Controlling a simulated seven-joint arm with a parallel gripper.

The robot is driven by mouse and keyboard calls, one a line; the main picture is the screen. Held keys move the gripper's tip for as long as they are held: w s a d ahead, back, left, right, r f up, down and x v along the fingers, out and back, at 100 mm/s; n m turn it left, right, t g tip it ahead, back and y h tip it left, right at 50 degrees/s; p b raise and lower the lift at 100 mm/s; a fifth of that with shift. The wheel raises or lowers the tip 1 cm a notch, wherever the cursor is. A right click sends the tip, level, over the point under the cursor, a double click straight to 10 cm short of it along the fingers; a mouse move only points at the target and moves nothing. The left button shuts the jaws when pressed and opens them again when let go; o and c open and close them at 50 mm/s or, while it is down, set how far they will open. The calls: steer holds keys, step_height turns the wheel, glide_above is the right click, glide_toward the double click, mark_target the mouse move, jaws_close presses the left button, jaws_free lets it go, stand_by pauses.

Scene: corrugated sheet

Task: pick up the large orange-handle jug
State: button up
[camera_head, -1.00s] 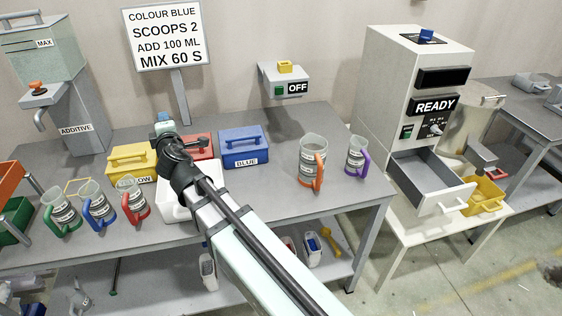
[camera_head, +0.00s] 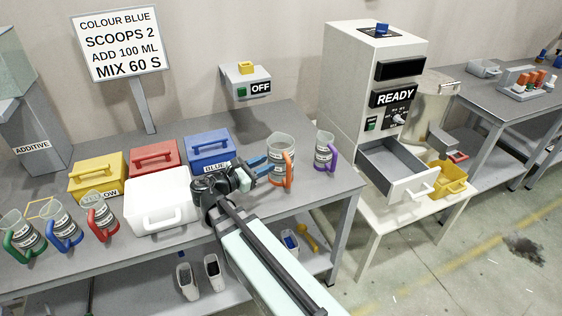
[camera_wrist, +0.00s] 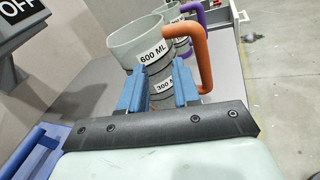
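The large jug with the orange handle (camera_head: 279,158) stands upright on the grey table, right of the blue box. In the wrist view the jug (camera_wrist: 138,45) is close ahead, with its 600 ML and 300 ML labels showing and its orange handle on the right. My gripper (camera_head: 262,168) is at the jug's left side in the head view. In the wrist view its blue fingers (camera_wrist: 158,92) are apart, in front of the jug's lower body. I cannot tell whether either finger touches the jug.
A purple-handle jug (camera_head: 325,152) stands just right of the orange one. The blue box (camera_head: 210,150), red box (camera_head: 154,158) and white box (camera_head: 160,205) are to the left. Beyond the table edge stands the READY machine (camera_head: 372,90) with an open drawer (camera_head: 397,172).

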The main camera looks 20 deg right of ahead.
mark_target(287, 171)
steer(key=s+g, duration=0.1)
steer(key=s+d+f+g+h, duration=0.1)
steer(key=s+g+h, duration=0.1)
steer(key=s, duration=0.1)
steer(key=shift+s+d+f+g, duration=0.1)
steer(key=shift+d+f+g, duration=0.2)
steer(key=shift+d+g, duration=0.1)
steer(key=w+d, duration=0.1)
steer(key=d, duration=0.6)
steer(key=shift+d+r, duration=0.15)
steer(key=shift+r, duration=0.05)
steer(key=shift+w, duration=0.1)
jaws_close()
